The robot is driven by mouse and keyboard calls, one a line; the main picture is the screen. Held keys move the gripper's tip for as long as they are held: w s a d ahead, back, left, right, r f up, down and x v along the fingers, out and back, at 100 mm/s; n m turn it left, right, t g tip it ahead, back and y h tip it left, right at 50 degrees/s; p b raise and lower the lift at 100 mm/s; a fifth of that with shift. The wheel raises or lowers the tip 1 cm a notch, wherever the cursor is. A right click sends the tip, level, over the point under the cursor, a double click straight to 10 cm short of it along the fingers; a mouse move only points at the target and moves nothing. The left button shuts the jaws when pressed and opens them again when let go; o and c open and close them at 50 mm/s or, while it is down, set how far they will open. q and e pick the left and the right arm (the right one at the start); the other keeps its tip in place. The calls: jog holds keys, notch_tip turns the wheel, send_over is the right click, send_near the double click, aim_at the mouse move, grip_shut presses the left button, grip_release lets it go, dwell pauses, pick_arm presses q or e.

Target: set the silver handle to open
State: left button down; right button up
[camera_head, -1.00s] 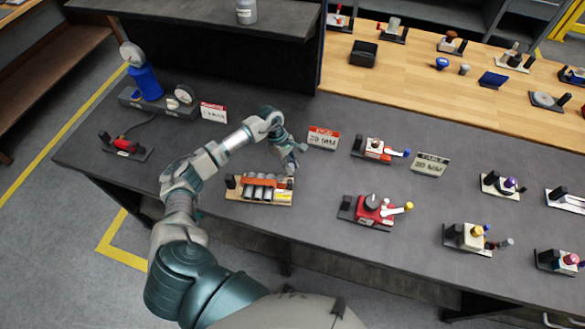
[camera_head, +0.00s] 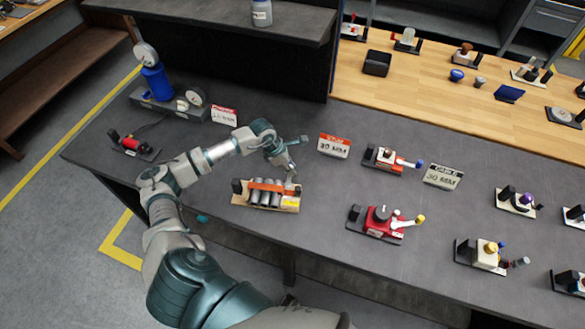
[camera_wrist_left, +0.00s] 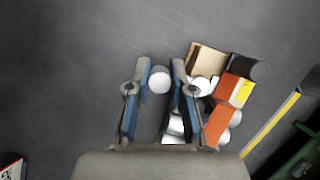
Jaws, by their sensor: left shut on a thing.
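The valve unit (camera_head: 262,206) sits on the dark bench. It has a wooden base, several silver cylinders under an orange bar (camera_head: 270,186) and a black knob at its left end. My left gripper (camera_head: 293,176) points down at the unit's back right end. In the left wrist view, its two blue-lined fingers (camera_wrist_left: 160,72) stand on either side of a pale round end, taken as the silver handle (camera_wrist_left: 160,80). The gripper is shut on it. The orange bar (camera_wrist_left: 217,124) is right of the fingers there. The handle's full shape is hidden. My right gripper is out of view.
A red valve unit (camera_head: 380,222) and a red-and-white one (camera_head: 388,160) stand to the right. A red label sign (camera_head: 334,146) stands behind my gripper. A blue-bottle gauge stand (camera_head: 157,84) is at back left. The bench left of the unit is mostly clear.

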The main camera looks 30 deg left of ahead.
pick_arm(q)
jog(key=shift+s+a+n, duration=0.1)
jog(key=shift+a+n, duration=0.05)
jog(key=shift+n, duration=0.35)
jog(key=c, duration=1)
grip_release()
jog(key=shift+a, duration=0.1)
jog(key=v, duration=1.1)
jog(key=shift+s+r, duration=0.15)
jog(key=shift+r, duration=0.25)
jog(key=shift+s+f, duration=0.1)
